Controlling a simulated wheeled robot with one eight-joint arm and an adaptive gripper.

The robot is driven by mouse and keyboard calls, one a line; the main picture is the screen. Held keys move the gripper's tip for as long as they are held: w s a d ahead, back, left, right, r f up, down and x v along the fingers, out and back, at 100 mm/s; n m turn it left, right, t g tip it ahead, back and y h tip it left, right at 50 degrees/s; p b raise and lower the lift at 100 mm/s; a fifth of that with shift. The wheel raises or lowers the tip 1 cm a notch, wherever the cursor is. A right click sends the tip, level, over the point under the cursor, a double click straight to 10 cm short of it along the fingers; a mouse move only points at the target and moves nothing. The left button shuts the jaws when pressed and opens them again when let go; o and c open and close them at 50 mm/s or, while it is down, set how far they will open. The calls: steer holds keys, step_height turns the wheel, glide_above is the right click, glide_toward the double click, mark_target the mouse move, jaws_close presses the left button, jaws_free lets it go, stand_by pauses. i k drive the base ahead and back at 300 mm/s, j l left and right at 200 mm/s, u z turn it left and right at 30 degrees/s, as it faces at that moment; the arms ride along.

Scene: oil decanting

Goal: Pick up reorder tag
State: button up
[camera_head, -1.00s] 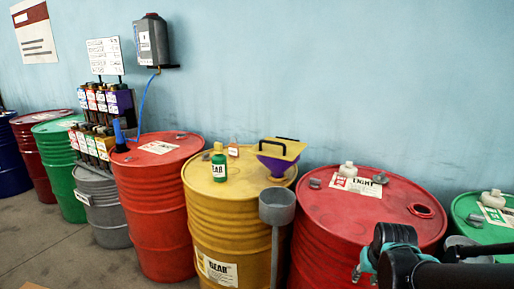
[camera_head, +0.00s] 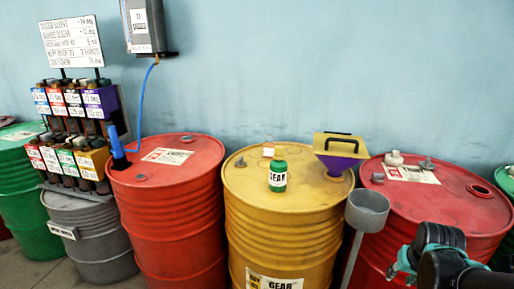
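A small white tag-like piece with an orange top (camera_head: 268,150) sits on the far part of the yellow drum's top (camera_head: 237,185). It may be the reorder tag, but it is too small to read. A green bottle labelled GEAR (camera_head: 278,177) stands just in front of it and to the right. My gripper (camera_head: 398,266), black and teal, is at the lower right in front of the right red drum (camera_head: 485,215), well apart from the tag. Its fingers are seen from the side and partly hidden, so their opening is unclear.
A grey cup on a pole (camera_head: 367,212) stands in front. A left red drum (camera_head: 165,205) and a rack of bottles (camera_head: 75,110) are at left.

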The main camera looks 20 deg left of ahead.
mark_target(268, 147)
steer(key=k+j, duration=0.1)
steer(key=j, duration=0.75)
steer(key=k+j, duration=0.15)
steer(key=j, duration=0.25)
steer(key=k+j, duration=0.1)
steer(key=j, duration=0.35)
steer(key=j+z, duration=0.1)
steer(key=j, duration=0.3)
steer(key=k+j, duration=0.15)
steer(key=j, duration=0.3)
